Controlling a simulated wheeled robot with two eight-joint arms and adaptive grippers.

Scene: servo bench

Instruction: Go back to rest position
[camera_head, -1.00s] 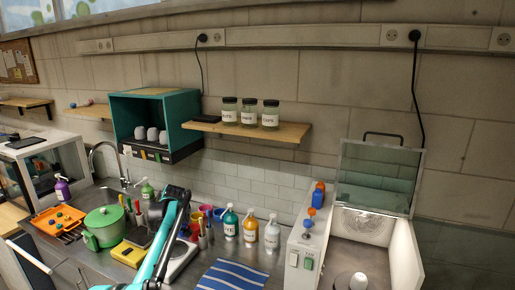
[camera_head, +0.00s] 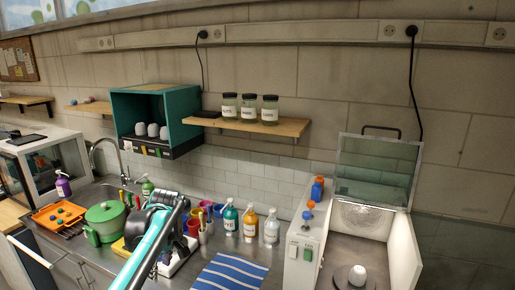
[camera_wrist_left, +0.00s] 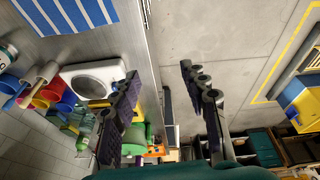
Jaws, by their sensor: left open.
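My left arm comes in from the bottom left in the head view. Its dark left gripper (camera_head: 163,203) is over the bench, in front of the green pot and the colored cups, and partly hidden by my arm. In the left wrist view the left gripper's two dark fingers (camera_wrist_left: 160,88) are spread wide with nothing between them. My right gripper is in neither view.
A green pot (camera_head: 106,222), an orange tray (camera_head: 45,218), colored cups (camera_wrist_left: 55,92) and labeled bottles (camera_head: 250,222) crowd the bench. A striped cloth (camera_head: 230,275) lies at the front. Above is a jar shelf (camera_head: 285,127).

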